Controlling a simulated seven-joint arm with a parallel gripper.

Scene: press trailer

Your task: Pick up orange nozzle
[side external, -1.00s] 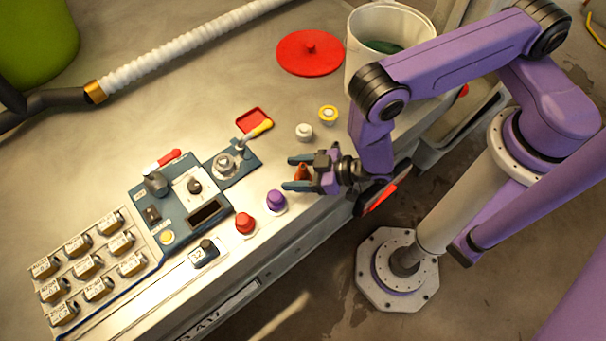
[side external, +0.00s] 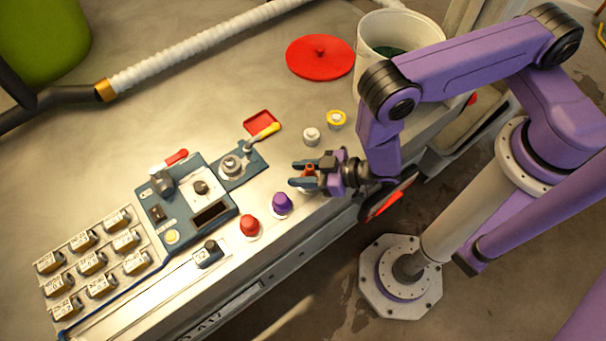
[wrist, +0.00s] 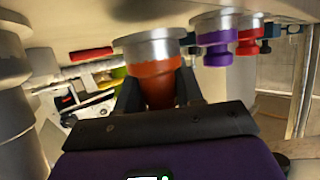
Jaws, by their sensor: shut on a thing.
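The orange nozzle (side external: 309,170) stands near the front edge of the work table, at the right end of a row with the purple nozzle (side external: 281,202) and the red nozzle (side external: 249,224). My gripper (side external: 297,174) is shut on the orange nozzle, one finger on each side. The wrist view shows the orange nozzle (wrist: 156,82) between both dark fingers, with its pale round base (wrist: 150,48) against the table surface. The fingers hide part of the nozzle in the side view. The purple nozzle (wrist: 216,45) shows to its right in the wrist view.
A white knob (side external: 311,135) and a yellow-rimmed piece (side external: 336,119) stand just behind my gripper. A white bucket (side external: 375,65) and red lid (side external: 320,57) are farther back. A blue control panel (side external: 190,207) lies left. The table's back left is mostly clear.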

